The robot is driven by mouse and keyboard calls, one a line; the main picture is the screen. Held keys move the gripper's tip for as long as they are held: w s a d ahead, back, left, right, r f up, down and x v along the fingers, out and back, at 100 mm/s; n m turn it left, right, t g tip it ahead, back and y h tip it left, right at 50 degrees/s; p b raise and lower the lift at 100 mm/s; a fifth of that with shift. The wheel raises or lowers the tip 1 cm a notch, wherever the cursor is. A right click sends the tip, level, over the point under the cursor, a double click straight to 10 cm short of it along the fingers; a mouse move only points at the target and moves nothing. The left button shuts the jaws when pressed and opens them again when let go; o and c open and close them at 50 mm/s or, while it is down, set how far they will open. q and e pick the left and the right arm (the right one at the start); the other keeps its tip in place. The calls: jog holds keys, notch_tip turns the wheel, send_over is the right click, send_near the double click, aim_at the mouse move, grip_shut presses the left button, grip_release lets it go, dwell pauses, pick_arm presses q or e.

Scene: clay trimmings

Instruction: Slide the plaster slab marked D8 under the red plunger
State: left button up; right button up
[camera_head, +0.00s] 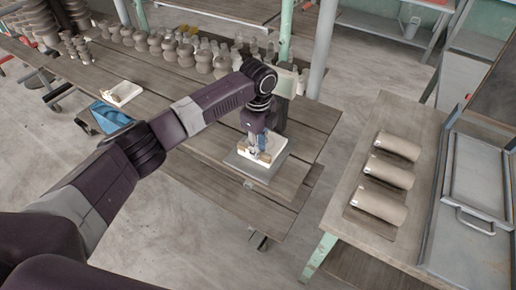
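A white slab-like piece (274,145) lies on a dark grey plate (246,167) near the front right of the wooden table. No D8 mark can be read on it at this size. My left arm reaches in from the left, and its gripper (259,150) points down at the white piece. The fingertips are small and partly merge with the piece, so I cannot tell whether they grip it. I cannot make out a red plunger. My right gripper is not in view.
A white tray-like piece (122,94) and a blue item (109,117) lie on the table (190,90) at the left. Several pots line its back edge. A bench (345,213) at the right holds three clay cylinders (388,172). Floor shows between table and bench.

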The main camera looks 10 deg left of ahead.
pick_arm(q)
jog(key=shift+o, duration=1.2)
